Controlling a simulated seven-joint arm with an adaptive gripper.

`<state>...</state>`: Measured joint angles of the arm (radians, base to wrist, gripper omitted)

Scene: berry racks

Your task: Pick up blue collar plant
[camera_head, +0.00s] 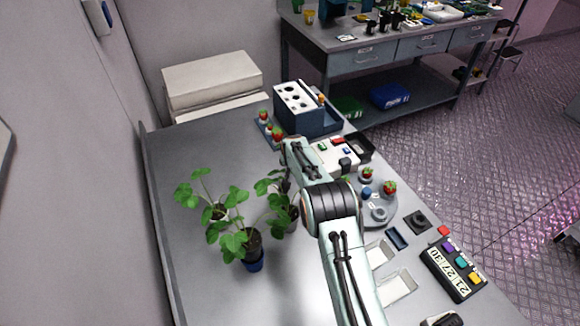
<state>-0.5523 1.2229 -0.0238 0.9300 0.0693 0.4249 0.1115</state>
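The blue collar plant stands upright on the grey table, with green leaves and a dark pot with a blue lower band (252,262). It is the nearest of three potted plants. A second plant (215,212) stands behind it to the left. A third plant (290,214) stands to its right, close beside my arm; any coloured collars on these two cannot be made out. My arm reaches up from the lower right and bends down near the third plant. My gripper (285,184) is mostly hidden by my arm and leaves, so its fingers and hold cannot be made out.
A block with round holes (296,97) stands at the table's back, with small red berries (277,133) beside it. A round grey plate (381,209) and a keypad-like box (452,268) lie right of my arm. The table's left side (185,265) is clear.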

